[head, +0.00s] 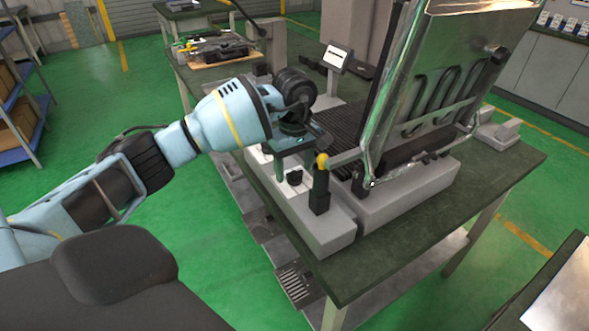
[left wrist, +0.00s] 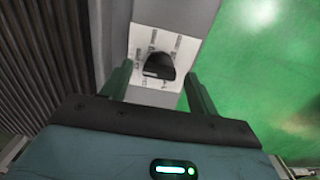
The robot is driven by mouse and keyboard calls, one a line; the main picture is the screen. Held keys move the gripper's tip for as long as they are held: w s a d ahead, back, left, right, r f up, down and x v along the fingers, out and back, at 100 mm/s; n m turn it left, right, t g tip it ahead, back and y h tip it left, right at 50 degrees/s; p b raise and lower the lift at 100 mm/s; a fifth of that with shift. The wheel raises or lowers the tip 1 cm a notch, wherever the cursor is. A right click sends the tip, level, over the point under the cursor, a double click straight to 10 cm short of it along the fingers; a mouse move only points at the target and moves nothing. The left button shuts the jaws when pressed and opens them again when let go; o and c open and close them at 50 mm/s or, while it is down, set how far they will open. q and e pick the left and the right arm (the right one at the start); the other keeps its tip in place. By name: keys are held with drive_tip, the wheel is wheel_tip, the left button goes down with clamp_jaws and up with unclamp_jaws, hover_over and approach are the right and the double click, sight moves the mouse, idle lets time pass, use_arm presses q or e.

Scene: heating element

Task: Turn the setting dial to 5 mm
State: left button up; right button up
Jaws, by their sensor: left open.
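The setting dial is a small black knob (head: 294,177) on a white marked label, on the grey strip at the near left of the machine. In the left wrist view the dial (left wrist: 158,66) sits between the two green fingers, with printed marks around it too blurred to read. My left gripper (head: 293,160) is open and points down over the strip, close to the dial. My right gripper is not in view.
A yellow-knobbed lever (head: 321,162) on a black post stands on the strip close to my gripper. The raised metal cover (head: 445,80) with heating coils stands over the ribbed bed to the right. A small display (head: 337,57) is behind. Green floor lies left of the table (head: 385,258).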

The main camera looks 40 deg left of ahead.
use_arm(q)
drive_tip(key=shift+f, duration=0.6)
drive_tip(key=c, duration=1)
